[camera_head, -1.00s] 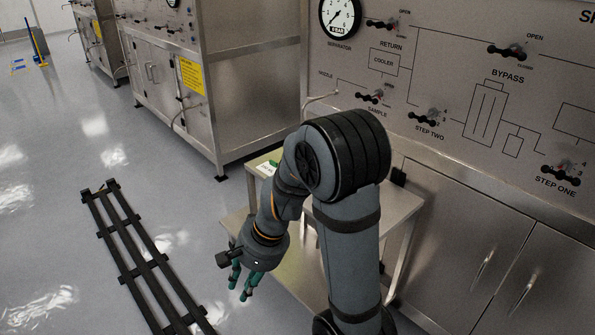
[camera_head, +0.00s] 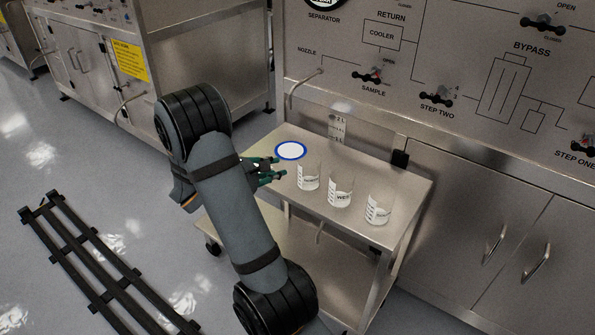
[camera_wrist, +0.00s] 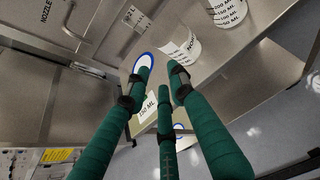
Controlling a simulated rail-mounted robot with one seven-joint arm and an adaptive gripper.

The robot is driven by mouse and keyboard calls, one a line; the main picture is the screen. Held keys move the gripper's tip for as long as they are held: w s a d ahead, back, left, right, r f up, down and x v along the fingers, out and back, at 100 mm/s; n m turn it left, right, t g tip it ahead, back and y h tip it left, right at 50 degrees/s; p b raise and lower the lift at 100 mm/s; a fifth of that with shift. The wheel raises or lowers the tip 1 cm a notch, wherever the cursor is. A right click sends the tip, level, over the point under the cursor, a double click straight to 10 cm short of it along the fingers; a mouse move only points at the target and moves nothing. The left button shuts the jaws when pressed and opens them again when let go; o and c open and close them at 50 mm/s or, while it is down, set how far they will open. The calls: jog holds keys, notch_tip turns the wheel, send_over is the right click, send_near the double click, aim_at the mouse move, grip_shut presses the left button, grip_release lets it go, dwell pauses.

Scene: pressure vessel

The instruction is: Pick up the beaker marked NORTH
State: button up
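In the head view, a row of clear beakers with white labels stands upright on a metal cart: a left one (camera_head: 308,177), a middle one (camera_head: 340,192) that seems to read WEST, and a right one (camera_head: 378,210). In the wrist view my gripper (camera_wrist: 162,88) is spread open and empty.
A white disc with a blue rim (camera_head: 290,150) lies on the cart top (camera_head: 400,180), behind my gripper. Another marked vessel (camera_head: 337,128) stands at the cart's back, near the valve panel (camera_head: 450,60). A black rack (camera_head: 95,265) lies on the floor at left.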

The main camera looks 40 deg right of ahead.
aim_at(309, 172)
jog(key=w+d+f+n+p, duration=0.1)
jog(key=w+d+f, duration=0.1)
jog(key=d, duration=0.8)
jog(key=shift+w+f+h, duration=0.2)
jog(key=shift+h, duration=0.2)
jog(key=shift+c, duration=1.4)
grip_shut()
